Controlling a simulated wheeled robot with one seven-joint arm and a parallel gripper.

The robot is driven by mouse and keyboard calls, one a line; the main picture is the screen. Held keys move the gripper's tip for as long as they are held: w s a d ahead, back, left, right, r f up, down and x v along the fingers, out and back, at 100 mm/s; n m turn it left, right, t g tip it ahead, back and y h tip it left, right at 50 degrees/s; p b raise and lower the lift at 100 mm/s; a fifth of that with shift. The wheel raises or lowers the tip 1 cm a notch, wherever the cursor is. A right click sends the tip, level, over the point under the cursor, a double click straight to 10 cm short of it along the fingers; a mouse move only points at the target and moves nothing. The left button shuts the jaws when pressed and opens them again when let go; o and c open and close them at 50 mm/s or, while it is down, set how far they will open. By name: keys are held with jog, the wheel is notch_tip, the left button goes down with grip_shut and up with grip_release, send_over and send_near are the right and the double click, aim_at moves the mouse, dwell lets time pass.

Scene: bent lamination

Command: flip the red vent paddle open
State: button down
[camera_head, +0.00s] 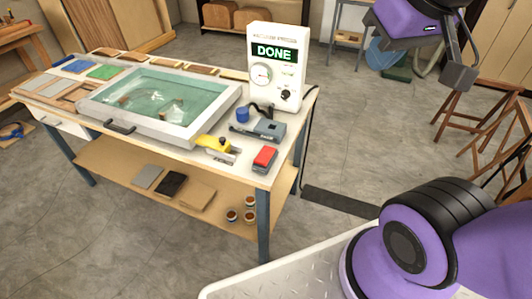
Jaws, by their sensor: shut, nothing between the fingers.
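The red paddle (265,156) sits on a small dark grey base at the front right corner of the workbench. It looks low and close to flat on its base; its exact angle is too small to tell. The white vacuum press (205,132) with a greenish clear top lies on the bench to the left, a dark handle on its front. The white control box (276,65) stands at the back right of the bench, its display reading DONE. My gripper (460,78) hangs at the upper right, shut and empty, well to the right of the bench and apart from everything on it.
A yellow-handled tool (212,143) lies just left of the paddle. A grey device (270,130) and a blue fitting (242,114) with a dark hose sit behind it. Open floor (355,150) lies between bench and stool.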

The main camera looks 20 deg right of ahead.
jog(key=shift+a, duration=0.3)
jog(key=shift+w, duration=0.1)
